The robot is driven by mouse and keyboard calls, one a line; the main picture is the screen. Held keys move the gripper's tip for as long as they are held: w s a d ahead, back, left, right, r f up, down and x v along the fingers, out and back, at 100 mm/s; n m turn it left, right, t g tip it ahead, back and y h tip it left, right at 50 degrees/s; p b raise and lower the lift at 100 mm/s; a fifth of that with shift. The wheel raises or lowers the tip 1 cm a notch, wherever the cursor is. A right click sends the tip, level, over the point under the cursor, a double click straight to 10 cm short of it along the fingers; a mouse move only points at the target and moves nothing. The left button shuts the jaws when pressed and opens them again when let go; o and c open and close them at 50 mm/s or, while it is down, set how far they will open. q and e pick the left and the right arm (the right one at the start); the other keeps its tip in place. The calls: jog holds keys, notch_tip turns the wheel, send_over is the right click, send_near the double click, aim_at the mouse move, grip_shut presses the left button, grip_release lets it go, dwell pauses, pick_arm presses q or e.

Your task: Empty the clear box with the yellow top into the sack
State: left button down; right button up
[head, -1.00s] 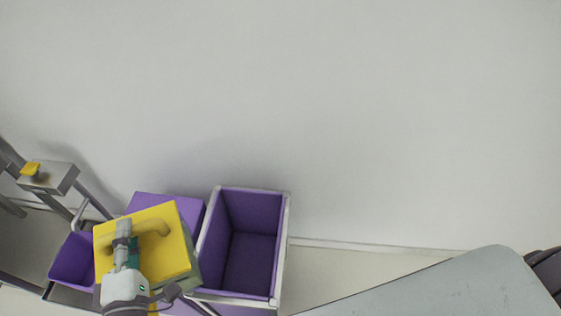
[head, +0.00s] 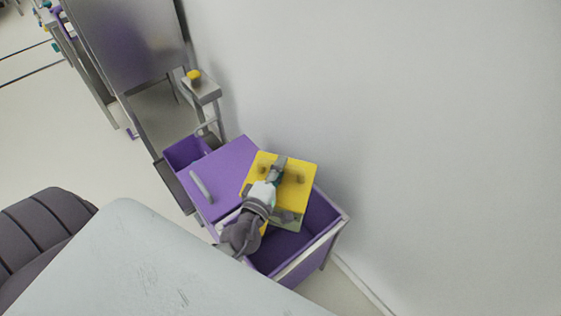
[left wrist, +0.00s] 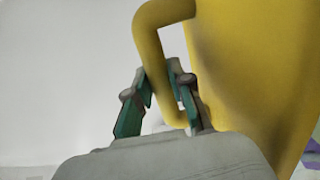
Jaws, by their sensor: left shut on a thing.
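The clear box (head: 289,221) with the yellow top (head: 297,170) hangs over the open purple sack (head: 322,213), which has a pale rim. Only a strip of the box's greenish side shows, so its contents are hidden. My left gripper (head: 278,171) is shut on the box's yellow handle, on top of the box. In the left wrist view, the teal fingers of my left gripper (left wrist: 166,90) are around the yellow handle (left wrist: 150,60), beside the large yellow top (left wrist: 245,75). I cannot tell whether the box is tilted. My right gripper is out of view.
A purple lidded container (head: 232,165) with a grey handle adjoins the sack on the left. A small purple bin (head: 184,151) and a metal stand with a yellow knob (head: 194,76) are behind it. The wall (head: 450,120) is close on the right.

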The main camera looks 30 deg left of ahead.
pick_arm(q)
jog(key=shift+w+a, duration=0.15)
jog(key=shift+a, duration=0.15)
jog(key=shift+a+f+b, duration=0.1)
jog(key=shift+f+b, duration=0.1)
jog(key=shift+b, duration=0.3)
jog(key=f+n+b, duration=0.1)
jog(key=n+b, duration=0.1)
jog(key=a+n+b, duration=0.1)
jog(key=b, duration=0.2)
jog(key=a+f+n+b, duration=0.1)
jog(key=n+b, duration=0.1)
jog(key=b, duration=0.1)
jog(key=shift+s+a+f+n+t, duration=0.15)
jog(key=shift+s+f+n+t, duration=0.15)
jog(key=shift+s+f+t, duration=0.1)
jog(key=shift+s+a+f+n+t+y+b, duration=0.1)
jog(key=shift+s+a+f+n+y+b, duration=0.1)
jog(key=shift+a+f+n+b, duration=1.4)
jog(key=shift+s+a+f+n+t+y+b, duration=0.1)
jog(key=shift+s+a+f+n+y+b, duration=0.15)
jog(key=shift+f+n+b, duration=1.5)
jog(key=shift+s+a+f+n+t+y+b, duration=0.15)
jog(key=shift+a+f+n+b, duration=0.55)
jog(key=shift+b, duration=1.95)
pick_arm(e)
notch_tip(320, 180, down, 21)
